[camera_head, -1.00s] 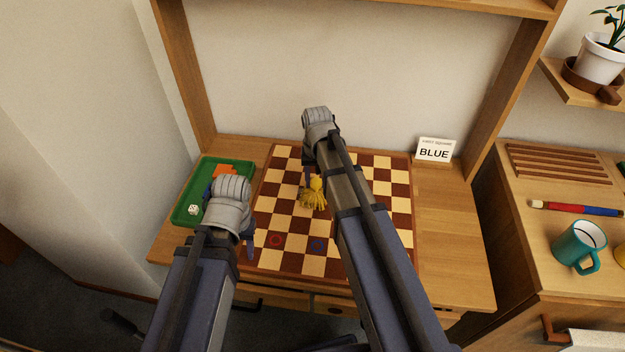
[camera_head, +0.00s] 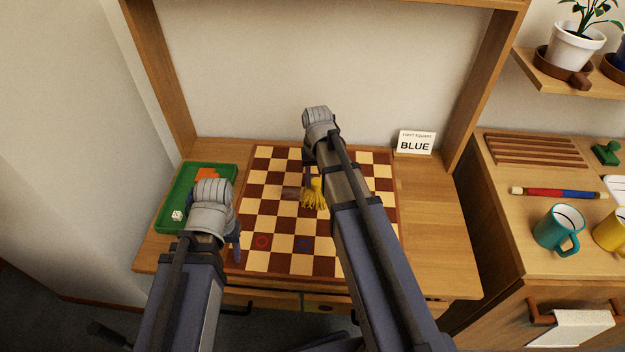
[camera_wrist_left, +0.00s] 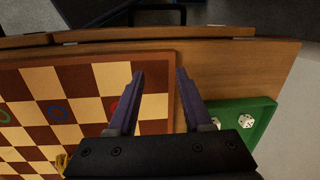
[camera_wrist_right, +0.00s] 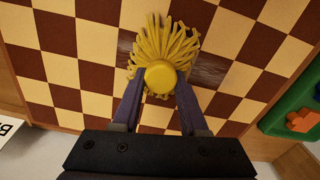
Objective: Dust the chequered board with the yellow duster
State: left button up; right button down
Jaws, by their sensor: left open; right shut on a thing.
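The chequered board (camera_head: 262,207) lies on the wooden desk, with a red ring (camera_head: 261,242) and a blue ring (camera_head: 304,245) on front squares. A greyish-brown smudge (camera_wrist_right: 207,70) shows on it beside the duster in the right wrist view. My right gripper (camera_wrist_right: 158,90) is shut on the yellow duster (camera_wrist_right: 162,48), its strands spread over the board squares; it also shows in the head view (camera_head: 314,196). My left gripper (camera_wrist_left: 155,85) is open and empty above the board's edge near the green tray. In the head view my arms hide part of the board.
A green tray (camera_head: 224,173) with dice and an orange piece stands left of the board. A sign reading BLUE (camera_head: 415,143) stands at the back right. The desk right of the board is clear. A side cabinet holds a teal mug (camera_head: 557,231) and a red-and-blue stick (camera_head: 556,192).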

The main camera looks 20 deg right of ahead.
pick_arm(q)
jog(key=shift+a+f, duration=0.1)
pick_arm(e)
jog(key=shift+s+d, duration=0.3)
jog(key=shift+d, duration=0.35)
jog(key=shift+s+d, duration=0.3)
jog(key=shift+d, duration=0.3)
jog(key=shift+d, duration=0.1)
jog(key=shift+s+d, duration=0.4)
jog(key=shift+d, duration=0.45)
jog(key=shift+s+d, duration=0.35)
jog(key=shift+d, duration=0.5)
jog(key=shift+f, duration=0.1)
jog(key=shift+a, duration=0.1)
jog(key=shift+w+a, duration=0.45)
jog(key=shift+a, duration=0.45)
jog(key=shift+w+a, duration=0.4)
jog(key=shift+a, duration=0.45)
jog(key=shift+w+a, duration=0.35)
jog(key=shift+a, duration=0.55)
jog(key=shift+w+a, duration=0.35)
jog(key=shift+a, duration=0.55)
jog(key=shift+w+a, duration=0.4)
jog(key=shift+a, duration=0.5)
jog(key=shift+w+a, duration=0.4)
jog(key=shift+a, duration=0.45)
jog(key=shift+a, duration=0.1)
